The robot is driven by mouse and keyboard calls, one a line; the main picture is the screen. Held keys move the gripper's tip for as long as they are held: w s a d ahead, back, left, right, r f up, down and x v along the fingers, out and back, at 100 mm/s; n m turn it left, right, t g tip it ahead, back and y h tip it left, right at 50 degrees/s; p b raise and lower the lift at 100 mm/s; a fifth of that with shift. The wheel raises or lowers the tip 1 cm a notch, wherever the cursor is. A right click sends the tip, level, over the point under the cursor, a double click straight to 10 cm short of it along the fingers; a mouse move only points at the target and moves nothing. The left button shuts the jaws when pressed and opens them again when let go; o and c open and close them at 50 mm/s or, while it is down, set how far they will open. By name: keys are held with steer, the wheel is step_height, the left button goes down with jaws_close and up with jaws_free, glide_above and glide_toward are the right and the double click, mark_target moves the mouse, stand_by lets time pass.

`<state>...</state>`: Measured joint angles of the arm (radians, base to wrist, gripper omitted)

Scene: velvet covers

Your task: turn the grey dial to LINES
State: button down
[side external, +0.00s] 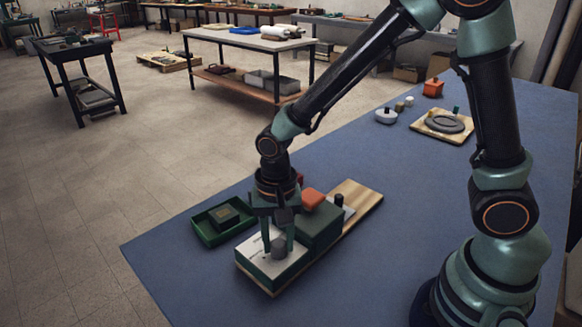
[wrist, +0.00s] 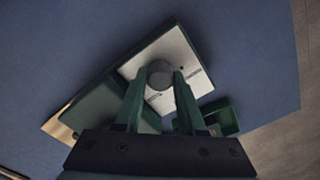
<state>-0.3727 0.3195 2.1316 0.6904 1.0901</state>
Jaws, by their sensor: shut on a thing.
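The grey dial (side external: 279,249) sits on the pale top plate of a dark green box (side external: 272,268) at the near end of a wooden board. In the wrist view the dial (wrist: 159,75) shows between the fingertips of my gripper (wrist: 160,82). In the side view my gripper (side external: 278,243) points down over the plate, with its fingers on either side of the dial, shut on it. Small dark marks show on the plate (wrist: 187,73) beside the dial. The lettering, including LINES, is too small to read, and I cannot tell where the dial points.
A green tray (side external: 196,232) with a dark block stands left of the box. A round grey ring on a board (side external: 442,125) lies far back. Blue cloth between is clear.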

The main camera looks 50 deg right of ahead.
mark_target(278, 243)
steer(key=n, duration=1)
stand_by(0.5)
steer(key=shift+r, duration=0.1)
steer(key=c, duration=0.5)
jaws_free()
step_height(278, 243, up, 12)
stand_by(0.4)
